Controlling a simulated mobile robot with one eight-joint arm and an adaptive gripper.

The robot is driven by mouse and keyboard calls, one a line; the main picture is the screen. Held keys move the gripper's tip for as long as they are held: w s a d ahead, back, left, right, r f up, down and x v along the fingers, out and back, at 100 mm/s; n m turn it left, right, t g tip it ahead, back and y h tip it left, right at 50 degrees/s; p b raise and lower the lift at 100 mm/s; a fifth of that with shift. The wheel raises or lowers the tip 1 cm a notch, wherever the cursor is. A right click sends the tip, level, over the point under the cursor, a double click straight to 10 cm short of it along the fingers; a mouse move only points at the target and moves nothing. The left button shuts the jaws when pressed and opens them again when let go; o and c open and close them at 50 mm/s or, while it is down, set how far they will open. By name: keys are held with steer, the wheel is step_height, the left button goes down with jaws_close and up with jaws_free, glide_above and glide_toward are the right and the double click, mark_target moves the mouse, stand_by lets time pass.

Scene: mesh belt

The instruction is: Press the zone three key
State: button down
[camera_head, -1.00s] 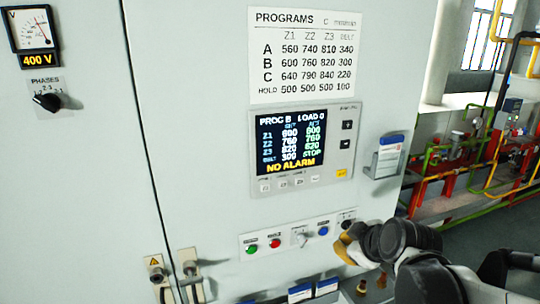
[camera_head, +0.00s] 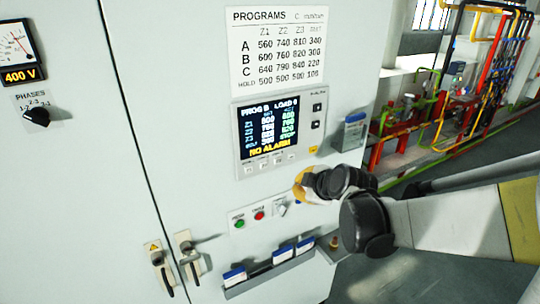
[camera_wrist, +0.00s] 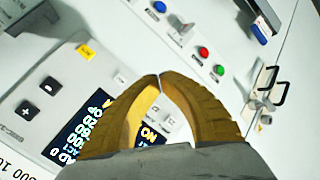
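The zone three key appears to be the third small key (camera_head: 278,160) in the row under the display of the controller (camera_head: 235,140). Labels are too small to read surely. My gripper (camera_head: 298,190) is in front of the cabinet, below and right of that row. In the wrist view my gripper (camera_wrist: 160,76) has its two yellow fingers meeting at the tips, with nothing between them. The key row runs behind the fingers there, and part of it is hidden. Contact with a key cannot be told. The display (camera_head: 268,131) reads PROG B, NO ALARM.
A yellow key (camera_wrist: 87,50) and plus and minus keys sit on the same controller. Below are a green button (camera_wrist: 219,70), a red button (camera_wrist: 204,52), a selector switch (camera_wrist: 181,28) and a blue button (camera_wrist: 160,7). A card holder (camera_head: 350,134) projects at right.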

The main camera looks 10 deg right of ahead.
mark_target(278, 168)
steer(key=shift+w+a+b, duration=0.15)
steer(key=shift+w+a, duration=0.3)
steer(key=shift+w, duration=0.9)
steer(key=shift+w+a+b, duration=0.1)
steer(key=shift+w+a, duration=0.35)
steer(key=shift+w, duration=0.85)
steer(key=shift+w+a+b, duration=0.15)
steer(key=shift+w+a, duration=0.3)
steer(key=shift+w, duration=0.9)
steer(key=shift+w+a, duration=0.15)
steer(key=shift+w, duration=0.25)
steer(key=shift+w+b, duration=0.35)
steer(key=shift+s, duration=0.75)
steer(key=shift+s+d, duration=0.3)
steer(key=shift+s, duration=0.5)
steer(key=shift+s+d, duration=0.35)
steer(key=shift+s, duration=0.45)
steer(key=shift+s+d, duration=0.3)
steer(key=shift+s, duration=0.5)
